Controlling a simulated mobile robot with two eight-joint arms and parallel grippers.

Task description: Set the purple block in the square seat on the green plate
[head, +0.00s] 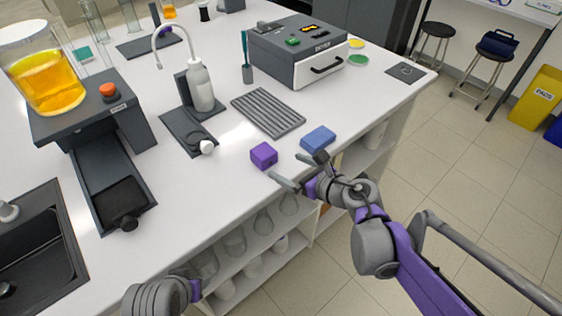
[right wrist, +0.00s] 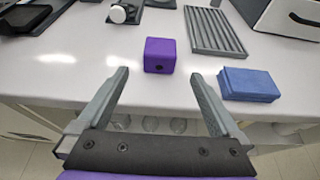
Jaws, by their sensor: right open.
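The purple block (head: 264,155) lies on the white bench near its front edge. It also shows in the right wrist view (right wrist: 160,55), ahead of and between the fingers, with a small dark hole in its near face. My right gripper (head: 296,168) is open and empty at the bench edge, its fingers pointing toward the block and apart from it. A small round green piece (head: 358,60) lies beside the grey box; I see no square seat on it and cannot tell if it is the green plate. My left gripper is out of view; only part of that arm shows at bottom left.
A blue block (head: 318,139) lies right of the purple block, close to my right gripper. A ribbed grey rack (head: 268,111) lies behind. A white bottle (head: 200,88) stands on a dark base, and a grey box (head: 297,50) stands farther back. Bare bench lies left of the purple block.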

